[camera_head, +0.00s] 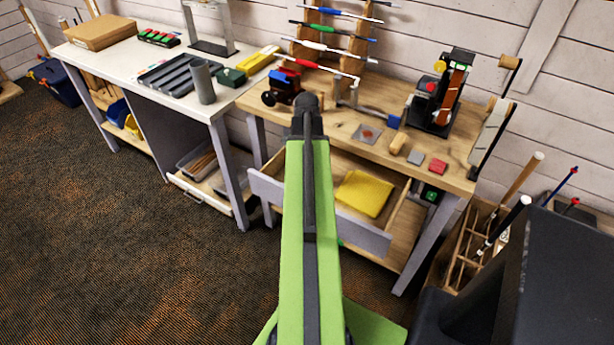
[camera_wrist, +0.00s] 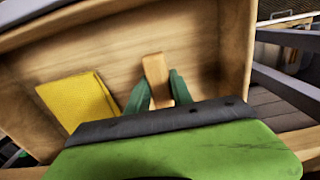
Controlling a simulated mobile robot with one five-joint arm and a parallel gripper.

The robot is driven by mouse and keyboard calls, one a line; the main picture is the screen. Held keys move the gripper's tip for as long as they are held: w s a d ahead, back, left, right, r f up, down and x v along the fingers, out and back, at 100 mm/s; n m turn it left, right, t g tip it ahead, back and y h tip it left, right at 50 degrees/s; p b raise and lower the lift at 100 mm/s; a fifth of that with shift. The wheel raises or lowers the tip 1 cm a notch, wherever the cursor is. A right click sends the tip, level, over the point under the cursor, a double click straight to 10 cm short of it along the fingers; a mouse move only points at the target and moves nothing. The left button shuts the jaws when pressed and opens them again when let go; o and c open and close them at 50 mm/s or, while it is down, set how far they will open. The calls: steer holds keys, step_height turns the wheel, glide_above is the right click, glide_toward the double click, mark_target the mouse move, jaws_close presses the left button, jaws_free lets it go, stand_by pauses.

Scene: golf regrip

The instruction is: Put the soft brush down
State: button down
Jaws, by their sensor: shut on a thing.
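The soft brush shows as a tan wooden piece (camera_wrist: 155,72) in the wrist view. My gripper (camera_wrist: 158,88) is shut on it, with a green finger on each side. The gripper and brush are over the inside of the open wooden drawer (camera_wrist: 205,45), to the right of a folded yellow cloth. I cannot tell whether the brush touches the drawer floor. Its bristles do not show. In the head view my green arm hides the gripper and brush, and it reaches across the drawer front (camera_head: 363,232).
The yellow cloth (camera_head: 363,193) lies in the drawer. Above it, the workbench (camera_head: 340,112) holds a vise, small blocks and a grinder-like machine (camera_head: 440,95). A white table (camera_head: 120,58) stands at left. A wooden rack with clubs (camera_head: 470,235) stands at right.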

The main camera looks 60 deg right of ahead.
step_height(320, 180, down, 4)
steer(key=b, duration=0.3)
steer(key=shift+f+b, duration=0.1)
steer(key=shift+b, duration=0.2)
steer(key=shift+r, duration=0.25)
steer(key=shift+f, duration=0.2)
steer(key=c, duration=1.1)
jaws_free()
steer(key=shift+r, duration=0.1)
step_height(320, 180, up, 12)
steer(key=p, duration=1.2)
steer(key=shift+r+p, duration=0.25)
steer(key=shift+p, duration=0.15)
steer(key=shift+f, duration=0.1)
